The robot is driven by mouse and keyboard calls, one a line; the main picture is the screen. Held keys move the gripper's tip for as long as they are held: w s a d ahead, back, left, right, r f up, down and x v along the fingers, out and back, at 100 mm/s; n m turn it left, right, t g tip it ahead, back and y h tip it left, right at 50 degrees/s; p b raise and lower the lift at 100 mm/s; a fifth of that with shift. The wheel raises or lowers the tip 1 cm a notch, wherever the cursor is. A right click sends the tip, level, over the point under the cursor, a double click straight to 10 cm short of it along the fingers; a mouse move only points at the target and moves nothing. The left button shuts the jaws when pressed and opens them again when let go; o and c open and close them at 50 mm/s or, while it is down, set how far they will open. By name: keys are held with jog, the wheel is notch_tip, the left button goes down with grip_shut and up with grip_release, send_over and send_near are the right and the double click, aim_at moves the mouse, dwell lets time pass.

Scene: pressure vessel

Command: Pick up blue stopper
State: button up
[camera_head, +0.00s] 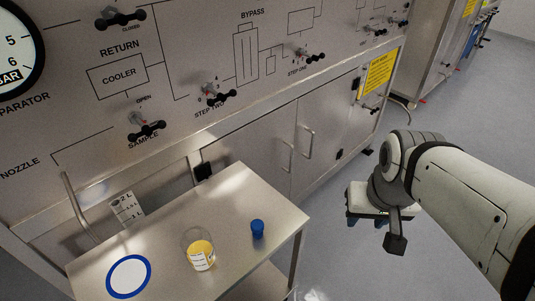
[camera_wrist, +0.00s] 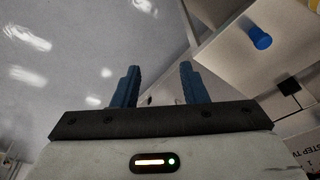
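The blue stopper (camera_head: 257,229) stands on the right part of a small metal table (camera_head: 225,195), near its right edge. It also shows in the wrist view (camera_wrist: 260,38), at the upper right on the table top. My gripper (camera_head: 367,219) is to the right of the table in the head view, apart from the stopper and partly hidden by my own wrist. In the wrist view its two blue fingers (camera_wrist: 155,85) stand wide apart with nothing between them.
A glass beaker with yellow contents (camera_head: 200,251) stands left of the stopper. A blue-rimmed white disc (camera_head: 129,276) lies at the table's left. Behind the table is a metal panel with black valve handles and cabinet doors (camera_head: 300,140). Open floor lies right of the table.

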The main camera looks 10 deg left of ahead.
jog(key=shift+o, duration=0.8)
jog(key=shift+w+a, duration=0.15)
jog(key=shift+o, duration=1)
jog(key=shift+m+g, duration=0.4)
jog(key=shift+m, duration=0.2)
jog(key=w+a+p, duration=0.1)
jog(key=w+a, duration=0.1)
jog(key=w+a+p, duration=0.1)
jog(key=w, duration=0.1)
jog(key=shift+a+f, duration=0.35)
jog(key=shift+f, duration=0.05)
jog(key=m+g+p, duration=0.2)
jog(key=m+p, duration=0.2)
send_over(257, 224)
jog(key=d, duration=0.1)
jog(key=f, duration=1)
jog(key=shift+w, duration=0.35)
jog(key=shift+s+a+f, duration=0.1)
jog(key=shift+a+f, duration=0.05)
jog(key=shift+f, duration=0.15)
jog(key=shift+s+a+f+p, duration=0.1)
jog(key=shift+f+p, duration=0.05)
jog(key=shift+f, duration=1.1)
jog(key=shift+s+a+f+p, duration=0.1)
jog(key=shift+a+f+p, duration=0.05)
jog(key=shift+f, duration=1.05)
jog(key=shift+s+a+f+p, duration=0.1)
jog(key=shift+f+p, duration=0.05)
jog(key=shift+f, duration=1.1)
